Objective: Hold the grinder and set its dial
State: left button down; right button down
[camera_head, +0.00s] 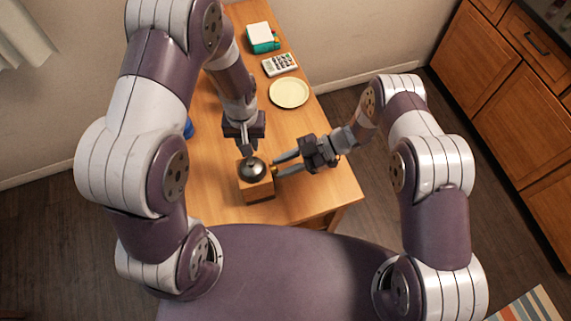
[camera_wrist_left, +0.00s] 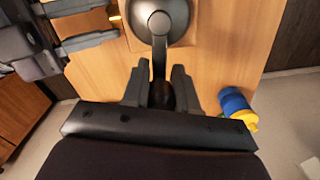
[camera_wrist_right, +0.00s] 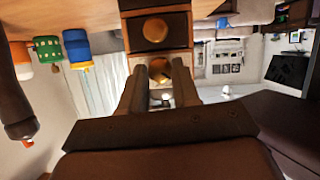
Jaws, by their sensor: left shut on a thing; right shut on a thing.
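The grinder (camera_head: 257,188) is a wooden box with a dark domed top (camera_head: 253,168), upright near the table's front. In the left wrist view, a dark crank arm runs from the dome (camera_wrist_left: 158,18) to a handle (camera_wrist_left: 161,95). My left gripper (camera_head: 246,153) is shut on this handle, behind the dome. My right gripper (camera_head: 274,165) comes from the right and is shut on a brass dial at the box's side. In the right wrist view, the dial (camera_wrist_right: 160,69) shows between the fingers. Another round brass piece (camera_wrist_right: 155,30) shows beyond it on the box.
On the wooden table (camera_head: 215,195), a pale plate (camera_head: 289,92), a calculator (camera_head: 280,64) and a green-and-white item (camera_head: 262,37) stand farther back. A blue-and-yellow container (camera_wrist_left: 236,105) is left of the grinder in the head view. The table's front right is clear.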

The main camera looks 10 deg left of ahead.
pick_arm(q)
jog(key=shift+s, duration=0.1)
pick_arm(e)
jog(key=shift+w+a+m+g+h, duration=0.1)
jog(key=shift+w+m+g+h, duration=0.1)
jog(key=shift+m+g, duration=0.7)
jog(key=shift+w+a+m+g+h, duration=0.15)
jog(key=shift+m+g, duration=0.3)
jog(key=shift+m, duration=0.9)
jog(key=shift+w+d+m+g+h, duration=0.1)
jog(key=shift+m+g+h, duration=0.15)
jog(key=shift+m+g, duration=0.65)
jog(key=shift+m, duration=0.35)
jog(key=c, duration=0.8)
grip_release()
jog(key=shift+f, duration=0.15)
jog(key=v, duration=1.2)
jog(key=shift+s, duration=0.1)
